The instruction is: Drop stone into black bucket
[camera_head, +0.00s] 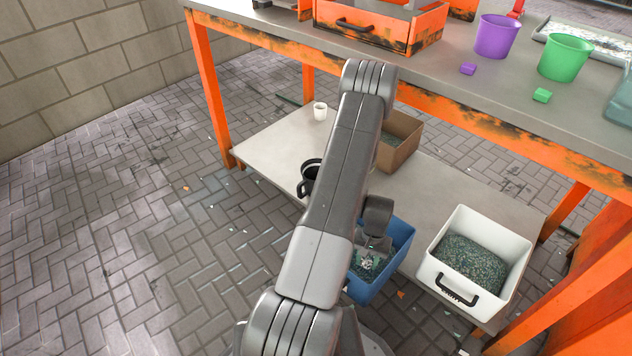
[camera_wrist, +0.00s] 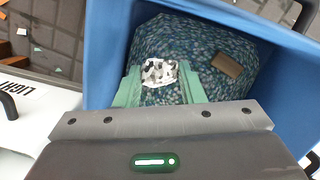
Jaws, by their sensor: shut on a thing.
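The stone (camera_wrist: 159,72) is white with black specks. In the wrist view it sits between the green fingers of my gripper (camera_wrist: 158,76), which is shut on it. The gripper is inside a blue bin (camera_wrist: 106,45), over or at its bed of mixed plastic bits; I cannot tell if the stone touches the bed. In the head view the blue bin (camera_head: 402,249) is partly behind my arm. The black bucket (camera_head: 309,172) stands on the low shelf, left of my arm, with its right part hidden by the arm.
A brown block (camera_wrist: 227,65) lies in the blue bin. On the shelf (camera_head: 272,150) are a white bin (camera_head: 443,282), a cardboard box (camera_head: 408,130) and a white cup (camera_head: 320,111). The orange-framed table (camera_head: 435,70) above holds purple (camera_head: 497,37) and green (camera_head: 566,58) buckets.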

